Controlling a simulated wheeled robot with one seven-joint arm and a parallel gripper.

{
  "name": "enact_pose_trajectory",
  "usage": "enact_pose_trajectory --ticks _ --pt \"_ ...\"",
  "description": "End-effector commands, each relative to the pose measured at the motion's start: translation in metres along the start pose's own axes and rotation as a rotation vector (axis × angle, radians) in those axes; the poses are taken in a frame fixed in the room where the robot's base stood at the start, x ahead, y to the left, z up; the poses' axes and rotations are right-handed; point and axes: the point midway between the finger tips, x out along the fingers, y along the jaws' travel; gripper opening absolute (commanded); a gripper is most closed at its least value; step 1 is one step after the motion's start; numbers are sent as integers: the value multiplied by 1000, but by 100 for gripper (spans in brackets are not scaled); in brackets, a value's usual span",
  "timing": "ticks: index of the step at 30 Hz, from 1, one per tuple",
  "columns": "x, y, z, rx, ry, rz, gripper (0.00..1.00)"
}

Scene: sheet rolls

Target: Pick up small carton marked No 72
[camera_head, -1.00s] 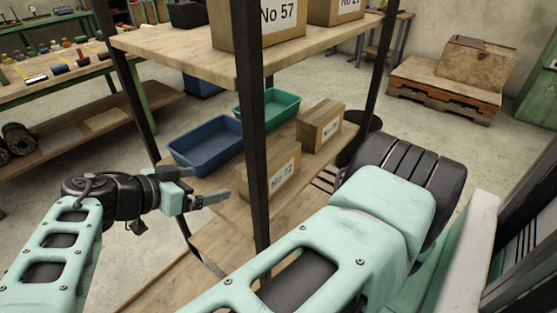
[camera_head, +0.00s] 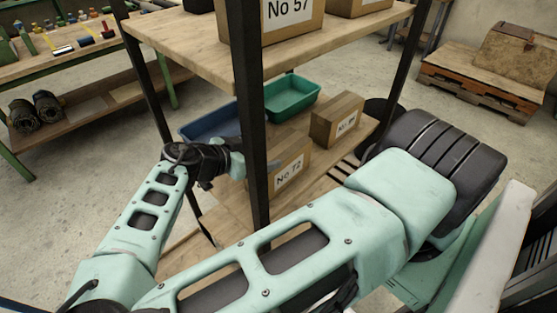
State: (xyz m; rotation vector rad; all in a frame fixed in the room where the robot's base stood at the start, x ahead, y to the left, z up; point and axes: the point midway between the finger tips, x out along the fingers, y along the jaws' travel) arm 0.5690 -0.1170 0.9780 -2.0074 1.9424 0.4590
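The small carton marked No 72 (camera_head: 290,172) is a brown box on the lower wooden shelf, with its white label facing me. A dark rack post stands in front of its left part. My gripper (camera_head: 252,166) is at the left of this carton, partly hidden behind the post. I cannot tell whether its fingers touch the carton or how far apart they are.
A similar carton (camera_head: 337,120) stands behind and to the right. A blue tray (camera_head: 212,124) and a green tray (camera_head: 292,97) lie farther back. The carton marked No 57 (camera_head: 285,20) is on the upper shelf (camera_head: 190,58). The dark post (camera_head: 252,125) stands close to my gripper.

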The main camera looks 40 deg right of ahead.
Motion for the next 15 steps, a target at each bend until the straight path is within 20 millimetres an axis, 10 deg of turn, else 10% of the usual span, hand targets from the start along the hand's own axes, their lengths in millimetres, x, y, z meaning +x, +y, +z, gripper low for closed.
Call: enact_pose_trajectory --ticks 15 --pt "55 3 2 0 2 1 100"
